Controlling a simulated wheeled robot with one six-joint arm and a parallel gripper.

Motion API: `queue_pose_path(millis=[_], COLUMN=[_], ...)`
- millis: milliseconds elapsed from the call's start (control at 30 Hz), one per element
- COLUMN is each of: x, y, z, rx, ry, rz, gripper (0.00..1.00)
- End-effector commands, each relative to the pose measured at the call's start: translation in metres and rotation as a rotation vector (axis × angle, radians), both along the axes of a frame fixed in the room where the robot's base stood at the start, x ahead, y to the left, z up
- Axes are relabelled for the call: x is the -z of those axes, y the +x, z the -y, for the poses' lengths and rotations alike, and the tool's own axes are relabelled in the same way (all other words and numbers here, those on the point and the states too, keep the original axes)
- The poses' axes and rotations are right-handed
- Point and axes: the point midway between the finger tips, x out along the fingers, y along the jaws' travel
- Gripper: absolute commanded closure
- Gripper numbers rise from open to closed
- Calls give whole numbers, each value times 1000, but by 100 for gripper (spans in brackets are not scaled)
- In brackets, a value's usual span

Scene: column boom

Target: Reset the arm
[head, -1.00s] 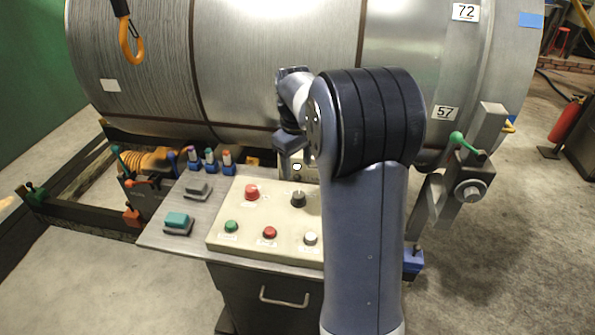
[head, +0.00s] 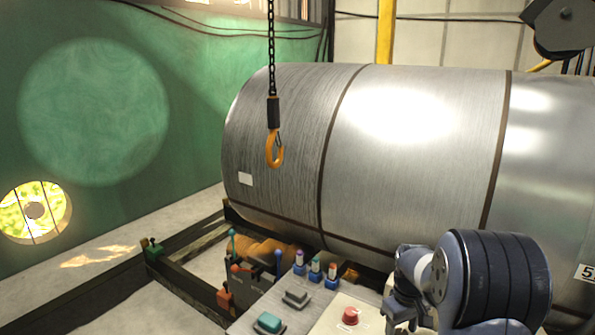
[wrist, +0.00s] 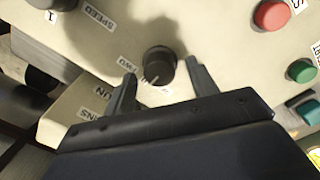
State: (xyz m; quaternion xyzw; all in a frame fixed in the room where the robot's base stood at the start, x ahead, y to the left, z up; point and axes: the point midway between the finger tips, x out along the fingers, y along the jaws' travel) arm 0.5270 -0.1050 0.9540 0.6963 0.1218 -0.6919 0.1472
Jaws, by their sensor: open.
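My gripper (wrist: 161,74) is open in the wrist view, its two fingers pointing at the control panel (wrist: 215,45). Nothing is held. In the head view my arm (head: 490,280) is bent low at the lower right, over the panel's right side. My fingertips are not visible there, and the knob is hidden or out of frame.
A large metal drum (head: 420,150) fills the space behind the panel. An orange hook (head: 275,149) hangs on a chain before it. The panel carries a red button (head: 350,316); a teal button (head: 269,322) and several coloured-top pegs stand left of it.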

Motion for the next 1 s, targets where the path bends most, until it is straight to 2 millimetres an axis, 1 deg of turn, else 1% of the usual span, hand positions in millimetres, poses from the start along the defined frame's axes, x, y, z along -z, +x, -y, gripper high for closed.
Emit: queue_pose_path(millis=[33,100,267,567,767,1000], x=[6,9,9,8,8,-37], y=[0,0,0,0,0,1], z=[0,1,0,0,0,-1], rx=[0,8,40,43,-2,-1], ry=[0,0,-1,0,-1,-1], rz=[-2,0,1,1,1,7], gripper=[45,45,45,45,45,45])
